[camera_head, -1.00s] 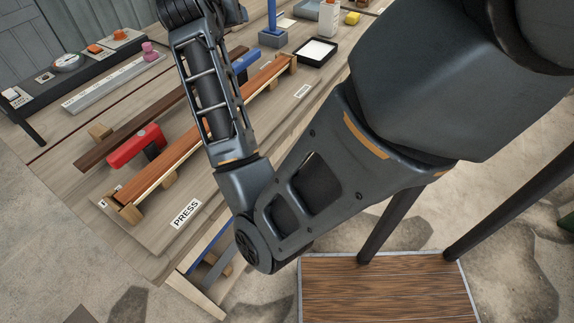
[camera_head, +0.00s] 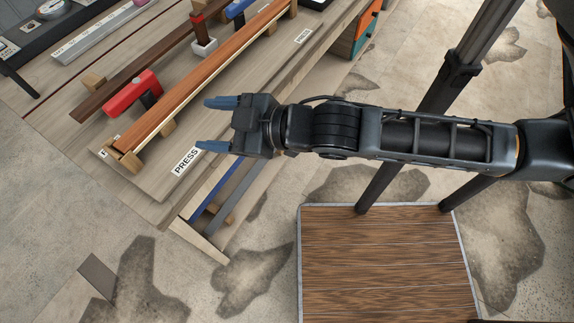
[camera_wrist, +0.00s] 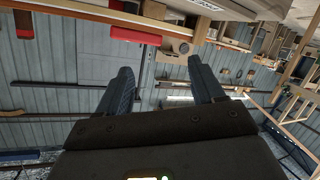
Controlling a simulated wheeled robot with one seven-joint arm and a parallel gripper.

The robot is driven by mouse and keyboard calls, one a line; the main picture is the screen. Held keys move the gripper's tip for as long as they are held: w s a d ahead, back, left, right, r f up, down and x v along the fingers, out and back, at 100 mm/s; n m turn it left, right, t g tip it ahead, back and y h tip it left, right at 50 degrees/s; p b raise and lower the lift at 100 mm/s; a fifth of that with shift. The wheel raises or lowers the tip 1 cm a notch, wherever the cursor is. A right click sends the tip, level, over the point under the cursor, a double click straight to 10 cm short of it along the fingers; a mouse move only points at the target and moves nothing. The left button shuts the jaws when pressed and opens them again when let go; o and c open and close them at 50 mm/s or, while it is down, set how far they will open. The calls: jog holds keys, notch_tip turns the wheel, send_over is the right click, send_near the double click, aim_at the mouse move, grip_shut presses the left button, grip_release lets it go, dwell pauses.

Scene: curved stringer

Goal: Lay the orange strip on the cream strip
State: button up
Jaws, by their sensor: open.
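The orange strip (camera_head: 195,83) is a long red-orange bar running diagonally over the bench. The cream strip shows as a thin pale edge (camera_head: 173,117) along its near lower side; the orange strip seems to lie on or right against it, and I cannot tell whether they touch all along. Wooden blocks (camera_head: 128,158) hold the near end. My gripper (camera_head: 205,124) is open and empty, fingers pointing left, on the near side of the strips and apart from them. In the wrist view, the open fingers (camera_wrist: 158,68) have nothing between them.
A red clamp-like tool (camera_head: 133,92) stands beside the strips, by a dark brown strip (camera_head: 125,83). A PRESS label (camera_head: 186,160) is on the bench front. A blue bar (camera_head: 215,188) lies lower near the edge. Behind are a white-footed red tool (camera_head: 201,35) and a grey rail (camera_head: 95,35).

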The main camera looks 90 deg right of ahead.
jog(key=s+a+r+m+y, duration=0.1)
jog(key=s+a+r+y, duration=0.2)
jog(key=s+a, duration=0.9)
jog(key=shift+a+m+y, duration=0.2)
jog(key=shift+m+y, duration=0.1)
jog(key=shift+y, duration=0.1)
jog(key=shift+s, duration=0.1)
dwell(0.9)
